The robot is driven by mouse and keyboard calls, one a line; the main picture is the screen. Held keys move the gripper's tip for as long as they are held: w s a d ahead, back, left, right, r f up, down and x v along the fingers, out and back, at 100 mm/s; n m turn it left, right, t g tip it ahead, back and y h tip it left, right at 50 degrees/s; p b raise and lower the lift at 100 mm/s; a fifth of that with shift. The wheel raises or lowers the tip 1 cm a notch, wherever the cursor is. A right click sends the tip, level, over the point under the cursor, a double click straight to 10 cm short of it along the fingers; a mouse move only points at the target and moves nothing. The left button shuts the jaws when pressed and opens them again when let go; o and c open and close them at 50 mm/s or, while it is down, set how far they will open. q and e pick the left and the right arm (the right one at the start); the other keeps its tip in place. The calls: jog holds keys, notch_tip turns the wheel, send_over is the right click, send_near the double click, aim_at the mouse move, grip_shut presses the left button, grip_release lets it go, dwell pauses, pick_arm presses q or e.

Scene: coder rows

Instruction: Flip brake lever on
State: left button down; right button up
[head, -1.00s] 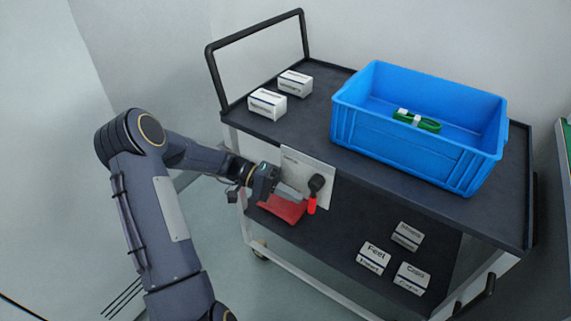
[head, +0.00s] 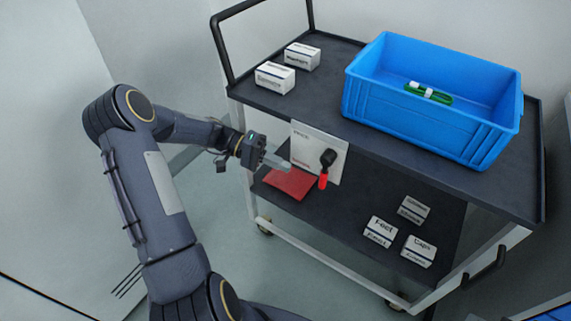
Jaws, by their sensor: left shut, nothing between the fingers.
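The brake lever (head: 324,176) has a black pivot and a red tip that points down. It is mounted on a white panel (head: 335,155) on the front side of the cart. My left gripper (head: 287,165) is shut and empty. My right gripper is not in view.
The panel belongs to a dark two-shelf cart (head: 310,100). A blue crate (head: 420,125) with green items (head: 430,94) stands on top, beside two white boxes (head: 275,78). A red flat item (head: 290,183) and several small boxes (head: 380,231) lie on the lower shelf.

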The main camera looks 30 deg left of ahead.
pick_arm(q)
jog(key=a, duration=0.7)
jog(key=shift+s+a+p, duration=0.3)
jog(key=shift+s+a, duration=0.1)
jog(key=shift+s, duration=0.05)
